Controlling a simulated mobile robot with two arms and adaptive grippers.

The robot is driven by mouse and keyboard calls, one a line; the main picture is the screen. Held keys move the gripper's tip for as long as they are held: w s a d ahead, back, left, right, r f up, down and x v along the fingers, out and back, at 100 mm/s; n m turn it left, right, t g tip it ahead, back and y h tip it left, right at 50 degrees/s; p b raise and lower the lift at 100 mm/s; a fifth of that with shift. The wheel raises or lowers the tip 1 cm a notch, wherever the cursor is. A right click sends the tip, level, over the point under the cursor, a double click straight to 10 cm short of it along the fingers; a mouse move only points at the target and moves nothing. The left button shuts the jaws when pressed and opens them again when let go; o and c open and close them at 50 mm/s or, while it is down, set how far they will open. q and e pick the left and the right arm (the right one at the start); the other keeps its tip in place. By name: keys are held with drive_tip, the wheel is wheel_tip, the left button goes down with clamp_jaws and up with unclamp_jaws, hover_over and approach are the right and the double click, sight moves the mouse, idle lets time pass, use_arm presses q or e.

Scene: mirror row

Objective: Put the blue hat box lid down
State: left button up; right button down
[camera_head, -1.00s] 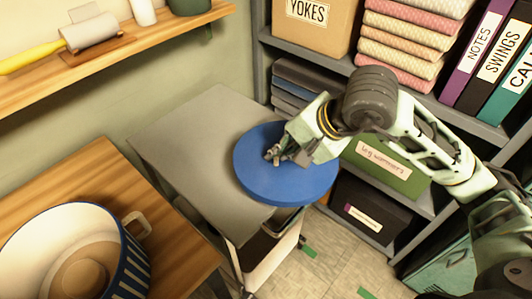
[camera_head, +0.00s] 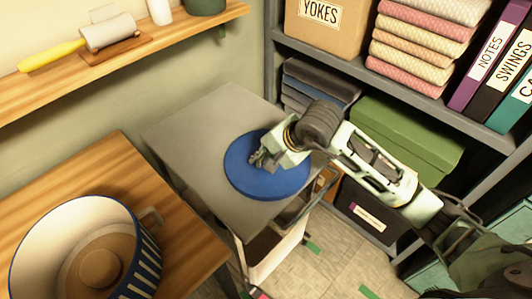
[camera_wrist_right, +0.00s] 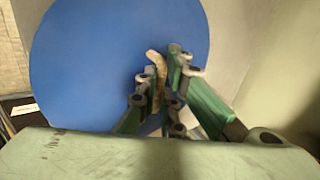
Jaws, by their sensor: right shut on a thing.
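The blue hat box lid (camera_head: 268,187) is a flat round disc over the grey top of a small cart (camera_head: 195,125). It lies level at the cart top's front right part, close to its right edge; I cannot tell if it touches the surface. My right gripper (camera_head: 259,160) is shut on the lid's small tan handle at its middle. In the right wrist view the fingers (camera_wrist_right: 160,85) close around the tan handle (camera_wrist_right: 156,66), with the blue lid (camera_wrist_right: 100,60) behind them. My left gripper is not in view.
An open round box (camera_head: 40,235) with blue and white stripes stands on the wooden table (camera_head: 75,185) at the left. A shelf unit (camera_head: 470,118) at the right holds folded cloths, binders, a green box (camera_head: 405,135) and a dark box. The cart's back left top is clear.

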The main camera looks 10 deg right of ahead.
drive_tip(key=shift+f, duration=0.1)
drive_tip(key=c, duration=2.3)
unclamp_jaws()
drive_tip(key=o, duration=0.4)
drive_tip(key=shift+r, duration=0.2)
drive_tip(key=shift+s+d+r, duration=0.15)
drive_tip(key=shift+r, duration=0.15)
drive_tip(key=b+v, duration=0.1)
drive_tip(key=v, duration=1)
